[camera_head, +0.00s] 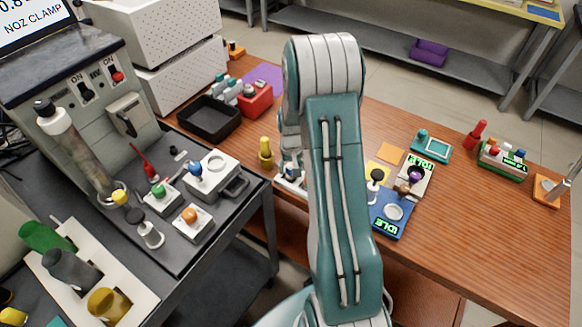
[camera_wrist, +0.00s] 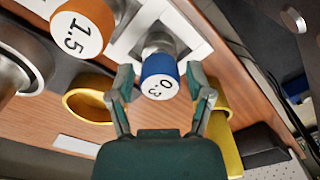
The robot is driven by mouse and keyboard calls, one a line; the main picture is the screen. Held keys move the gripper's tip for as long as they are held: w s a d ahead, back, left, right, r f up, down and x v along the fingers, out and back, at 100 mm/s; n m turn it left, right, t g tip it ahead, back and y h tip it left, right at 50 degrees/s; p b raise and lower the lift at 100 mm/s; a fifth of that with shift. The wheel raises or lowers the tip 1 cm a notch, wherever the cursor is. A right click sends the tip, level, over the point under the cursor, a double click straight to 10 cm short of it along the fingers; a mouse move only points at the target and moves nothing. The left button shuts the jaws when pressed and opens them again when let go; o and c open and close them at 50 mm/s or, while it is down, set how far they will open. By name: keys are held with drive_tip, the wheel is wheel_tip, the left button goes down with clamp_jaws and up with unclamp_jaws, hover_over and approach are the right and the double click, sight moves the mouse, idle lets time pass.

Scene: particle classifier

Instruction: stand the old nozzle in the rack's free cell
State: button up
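In the wrist view a blue-capped nozzle marked 0.3 (camera_wrist: 158,78) stands between the fingers of my gripper (camera_wrist: 160,82). The fingers are spread, with a small gap seeming to show on each side of the cap. Its grey stem goes toward a square cell of the white rack (camera_wrist: 196,48); how deep it sits is hidden. An orange-capped nozzle marked 1.5 (camera_wrist: 82,30) is to the left. I cannot tell which nozzle is the old one. In the head view my arm hides most of the rack (camera_head: 290,188), and I cannot make out the fingers.
Yellow curved parts (camera_wrist: 88,98) lie near the fingers. In the head view a yellow piece (camera_head: 266,153) stands left of the rack, and a black tray (camera_head: 208,117) lies behind it. A blue device marked IDLE (camera_head: 391,214) is right of my arm. The right table front is clear.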

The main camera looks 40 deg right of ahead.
sight(291, 166)
idle(0.3)
wheel_tip(291, 166, up, 12)
drive_tip(key=s+a+r+n+t, duration=0.1)
drive_tip(key=s+a+r, duration=0.3)
drive_tip(key=a+r, duration=0.25)
drive_tip(key=s+a+r+n+t, duration=0.1)
drive_tip(key=s+a+r+t, duration=0.15)
drive_tip(key=a+r, duration=0.45)
drive_tip(key=s+a+r+n+t, duration=0.1)
drive_tip(key=s+a+r, duration=0.1)
drive_tip(key=s, duration=0.5)
drive_tip(key=s+a+r+n+t, duration=0.1)
drive_tip(key=s+a+r, duration=0.2)
drive_tip(key=s+a, duration=0.2)
drive_tip(key=shift+s+n, duration=0.3)
drive_tip(key=shift+s, duration=0.9)
drive_tip(key=shift+d, duration=0.1)
